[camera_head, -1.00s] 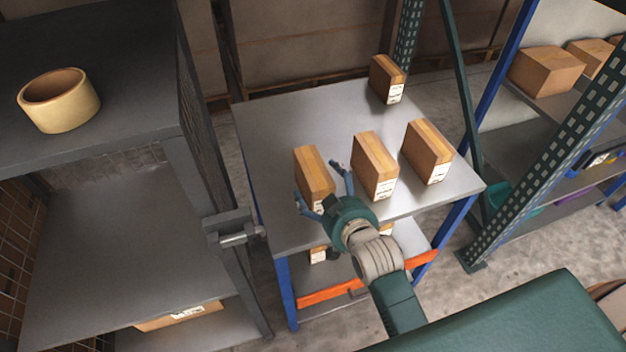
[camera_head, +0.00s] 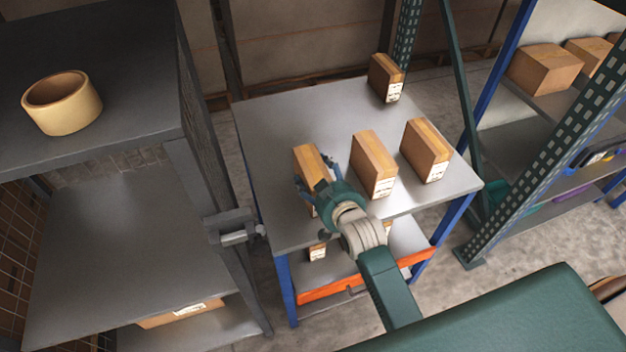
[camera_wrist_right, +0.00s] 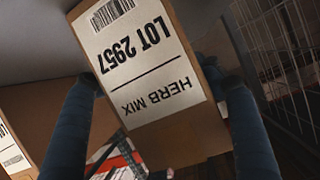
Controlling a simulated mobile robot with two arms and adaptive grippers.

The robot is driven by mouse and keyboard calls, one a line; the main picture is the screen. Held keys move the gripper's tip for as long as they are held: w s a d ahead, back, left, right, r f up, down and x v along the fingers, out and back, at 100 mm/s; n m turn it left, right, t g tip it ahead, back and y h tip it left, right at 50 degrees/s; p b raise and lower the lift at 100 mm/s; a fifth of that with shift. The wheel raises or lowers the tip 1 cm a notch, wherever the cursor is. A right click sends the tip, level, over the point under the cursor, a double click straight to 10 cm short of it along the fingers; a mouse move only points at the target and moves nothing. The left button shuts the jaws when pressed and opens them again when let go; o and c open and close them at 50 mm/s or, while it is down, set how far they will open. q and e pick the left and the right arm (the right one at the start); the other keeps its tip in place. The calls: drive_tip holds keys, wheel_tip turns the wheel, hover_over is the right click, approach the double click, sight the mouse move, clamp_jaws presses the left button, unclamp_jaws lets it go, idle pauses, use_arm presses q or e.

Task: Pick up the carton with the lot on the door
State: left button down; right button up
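My right gripper (camera_head: 314,174) is at the front-left carton (camera_head: 308,160) on the grey table (camera_head: 290,115), with one finger on each side. In the right wrist view this carton (camera_wrist_right: 185,140) fills the middle, its label reading "LOT 2957" and "HERB MIX" upside down. Both fingers (camera_wrist_right: 155,80) lie flush against its sides, and the gripper looks shut on it. The carton seems to stand on the table still; its base is partly hidden. Other cartons are a middle one (camera_head: 373,163), a right one (camera_head: 426,150) and a back one (camera_head: 385,77). No lot sign on a door is readable. My left gripper is out of view.
A dark shelf unit (camera_head: 110,235) with a tape roll (camera_head: 62,102) stands at left. A rack (camera_head: 545,160) with brown boxes (camera_head: 543,69) is at right. A carton (camera_head: 318,252) sits below the tabletop. The table is clear between the front cartons and the back one.

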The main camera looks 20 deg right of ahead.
drive_tip(key=shift+r, duration=0.1)
drive_tip(key=shift+c, duration=1.1)
drive_tip(key=shift+r, duration=0.1)
